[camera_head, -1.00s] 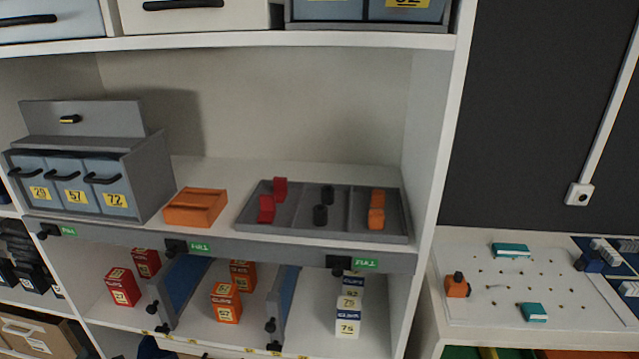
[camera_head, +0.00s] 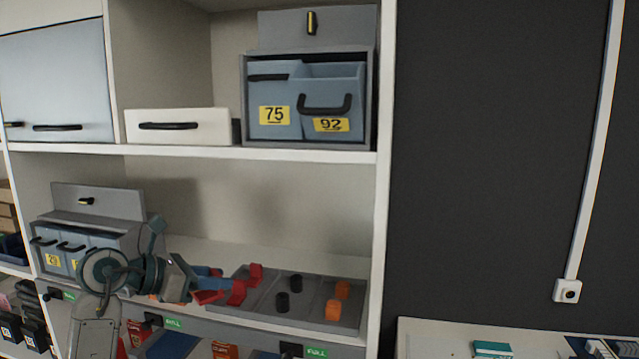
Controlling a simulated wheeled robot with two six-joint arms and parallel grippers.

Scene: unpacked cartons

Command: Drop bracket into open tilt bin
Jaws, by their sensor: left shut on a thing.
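My left gripper (camera_head: 203,283) reaches in from the left in front of the middle shelf. It is shut on a small red piece (camera_head: 208,297), seemingly the bracket, just left of the parts tray; its exact shape is partly hidden. On the upper shelf a grey cabinet holds two blue-grey bins. The bin labelled 92 (camera_head: 333,97) is tilted forward with its top open. The bin labelled 75 (camera_head: 273,100) beside it sits further back. The gripper is below and to the left of these bins. My right gripper is not in view.
The grey parts tray (camera_head: 264,299) holds red, black and orange pieces. A white drawer box (camera_head: 178,126) stands left of the upper bins. The shelf board (camera_head: 250,153) lies between gripper and bins. Another bin cabinet (camera_head: 97,204) stands behind my left arm.

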